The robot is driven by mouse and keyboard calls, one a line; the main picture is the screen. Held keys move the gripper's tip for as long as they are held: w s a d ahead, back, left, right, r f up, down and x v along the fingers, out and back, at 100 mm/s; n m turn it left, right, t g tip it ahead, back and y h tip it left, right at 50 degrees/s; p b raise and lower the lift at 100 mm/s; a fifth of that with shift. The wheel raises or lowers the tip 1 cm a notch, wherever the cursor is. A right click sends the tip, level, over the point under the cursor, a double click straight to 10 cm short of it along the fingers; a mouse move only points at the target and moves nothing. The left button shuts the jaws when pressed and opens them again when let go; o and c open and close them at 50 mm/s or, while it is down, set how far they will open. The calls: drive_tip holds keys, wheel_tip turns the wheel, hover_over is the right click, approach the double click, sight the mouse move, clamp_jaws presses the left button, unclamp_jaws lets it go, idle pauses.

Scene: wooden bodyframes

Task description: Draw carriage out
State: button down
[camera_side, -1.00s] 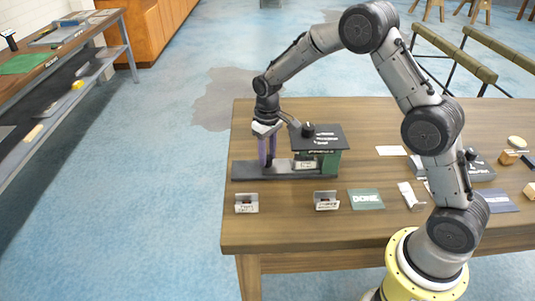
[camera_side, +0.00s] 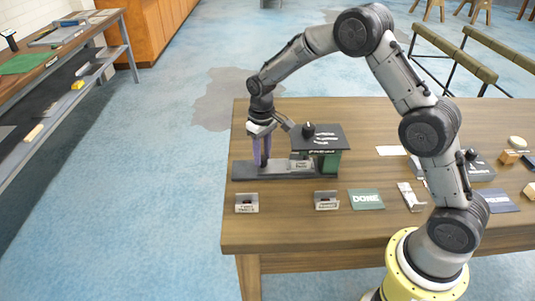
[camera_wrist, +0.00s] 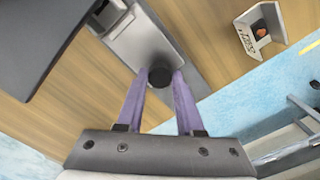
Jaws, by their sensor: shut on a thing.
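The carriage (camera_side: 286,166) is a grey slide on a long dark base rail (camera_side: 242,172). Part of it lies left of a small press-like housing (camera_side: 330,158) with a green body and dark roof; I cannot tell how much is under the roof. My gripper (camera_side: 262,163), with purple fingers, points down at the left part of the rail. In the wrist view, my gripper (camera_wrist: 161,80) is shut on a round black knob (camera_wrist: 160,74) at the end of the grey carriage (camera_wrist: 146,44). The dark roof (camera_wrist: 45,45) shows at upper left.
Two small labelled holders (camera_side: 247,203) and (camera_side: 326,200) stand in front of the rail. A green "DONE" card (camera_side: 366,199) lies to their right. More cards and small blocks (camera_side: 508,157) are on the right of the wooden table (camera_side: 290,230). The table's left edge is close to the rail end.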

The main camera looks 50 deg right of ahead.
drive_tip(key=w+a, duration=0.5)
drive_tip(key=shift+w+a+r, duration=0.1)
drive_tip(key=shift+w+a, duration=0.25)
drive_tip(key=shift+w, duration=0.05)
drive_tip(key=c, duration=0.5)
unclamp_jaws()
drive_tip(key=shift+c, duration=0.2)
wheel_tip(320, 180, up, 14)
drive_tip(key=shift+s, duration=0.1)
